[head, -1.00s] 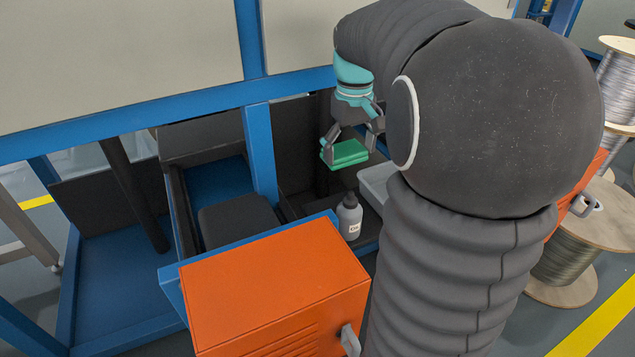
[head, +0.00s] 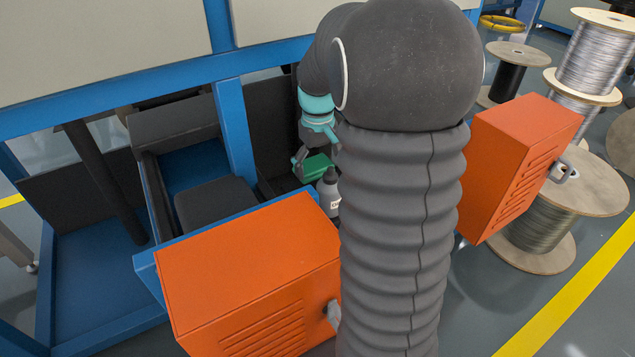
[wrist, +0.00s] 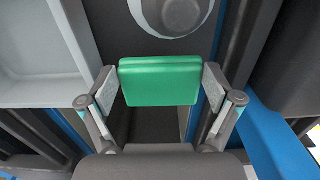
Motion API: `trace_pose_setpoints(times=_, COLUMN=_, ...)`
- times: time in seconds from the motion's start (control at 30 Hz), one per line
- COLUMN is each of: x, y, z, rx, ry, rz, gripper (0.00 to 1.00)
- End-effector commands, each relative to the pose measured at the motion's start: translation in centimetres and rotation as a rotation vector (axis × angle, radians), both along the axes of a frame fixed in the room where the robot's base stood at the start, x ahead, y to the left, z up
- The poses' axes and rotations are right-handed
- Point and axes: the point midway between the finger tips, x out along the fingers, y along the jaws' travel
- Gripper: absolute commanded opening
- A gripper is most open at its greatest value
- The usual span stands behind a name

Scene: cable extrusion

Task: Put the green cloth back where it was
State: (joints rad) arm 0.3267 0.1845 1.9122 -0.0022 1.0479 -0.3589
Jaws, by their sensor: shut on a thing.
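The green cloth (head: 316,166) is a folded, block-like pad. My gripper (head: 312,162) is shut on it and holds it behind the grey bottle (head: 329,194), low in the dark bay of the blue frame. In the wrist view the cloth (wrist: 160,82) lies level between the two fingers of my gripper (wrist: 163,84), gripped at its left and right edges. A dark floor or gap shows below it. I cannot tell whether the cloth touches a surface. My arm hides the area to its right in the head view.
A light grey tray (wrist: 45,55) is left of the cloth in the wrist view. A blue post (head: 235,140) stands left of my gripper. Orange cabinets (head: 250,270) (head: 515,165) stand in front and to the right. Wire spools (head: 560,210) stand far right.

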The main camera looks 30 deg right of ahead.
Motion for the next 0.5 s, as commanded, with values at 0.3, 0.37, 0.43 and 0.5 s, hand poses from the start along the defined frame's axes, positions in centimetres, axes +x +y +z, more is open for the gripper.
trace_pose_setpoints(times=0.3, x=0.0, y=0.0, z=-2.9, rx=0.0, ry=0.001, rz=0.0, gripper=0.62)
trace_pose_setpoints(times=0.37, x=0.0, y=0.0, z=-3.9, rx=0.001, ry=0.002, rz=0.0, gripper=0.62)
trace_pose_setpoints(times=0.43, x=0.0, y=0.0, z=-4.6, rx=0.0, ry=0.001, rz=0.0, gripper=0.62)
trace_pose_setpoints(times=0.5, x=0.0, y=0.0, z=-4.8, rx=0.0, ry=0.0, rz=0.0, gripper=0.58)
